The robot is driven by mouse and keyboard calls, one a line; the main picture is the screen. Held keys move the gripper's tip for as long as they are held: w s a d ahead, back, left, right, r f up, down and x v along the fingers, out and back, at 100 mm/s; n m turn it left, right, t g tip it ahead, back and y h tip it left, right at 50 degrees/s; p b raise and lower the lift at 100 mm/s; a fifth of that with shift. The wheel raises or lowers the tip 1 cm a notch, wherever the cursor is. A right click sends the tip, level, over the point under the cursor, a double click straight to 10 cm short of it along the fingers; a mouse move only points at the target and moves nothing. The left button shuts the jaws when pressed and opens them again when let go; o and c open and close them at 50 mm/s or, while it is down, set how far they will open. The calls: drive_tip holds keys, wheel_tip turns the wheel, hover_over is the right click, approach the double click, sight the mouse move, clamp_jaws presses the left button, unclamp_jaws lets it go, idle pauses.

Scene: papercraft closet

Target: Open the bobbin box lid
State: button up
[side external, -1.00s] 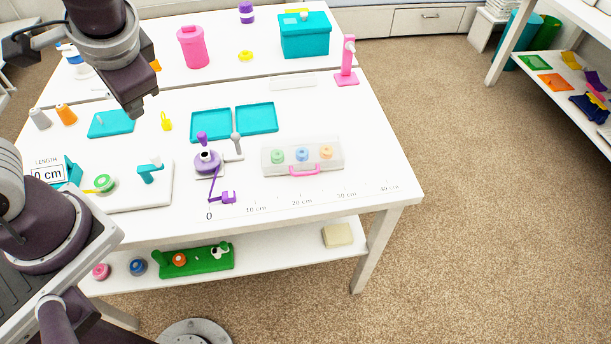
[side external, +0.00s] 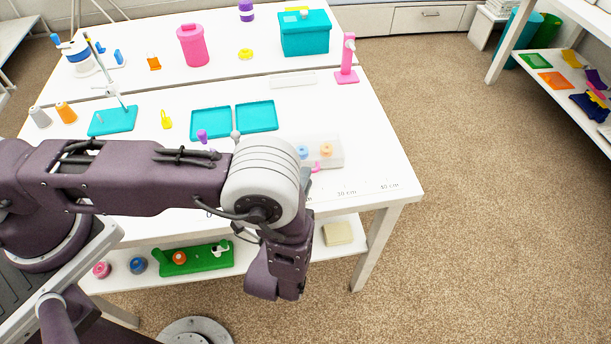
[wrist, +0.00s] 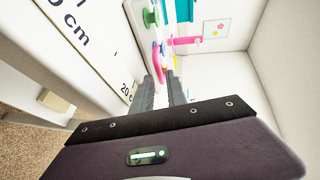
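The bobbin box (side external: 338,152) is a clear, low box on the front part of the white table, partly covered by my arm in the side view. A blue bobbin (side external: 302,151) and an orange bobbin (side external: 326,150) show through it, and the lid looks down. A bit of its pink handle (side external: 316,167) shows beside my arm. In the wrist view, a pink curved handle (wrist: 157,63) lies just beyond and between my fingertips. My gripper (wrist: 162,82) is open and empty, its two dark fingers apart. The fingers are hidden in the side view, where the wrist hangs in front of the table edge.
Teal trays (side external: 256,116) lie behind the box, with a pink stand (side external: 346,62) at the back right. A printed ruler (side external: 366,190) runs along the front edge. A green holder (side external: 193,260) and a beige block (side external: 337,234) are on the lower shelf.

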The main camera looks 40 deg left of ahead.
drive_tip(key=shift+x, duration=0.85)
drive_tip(key=shift+s, duration=0.1)
clamp_jaws()
idle(0.6)
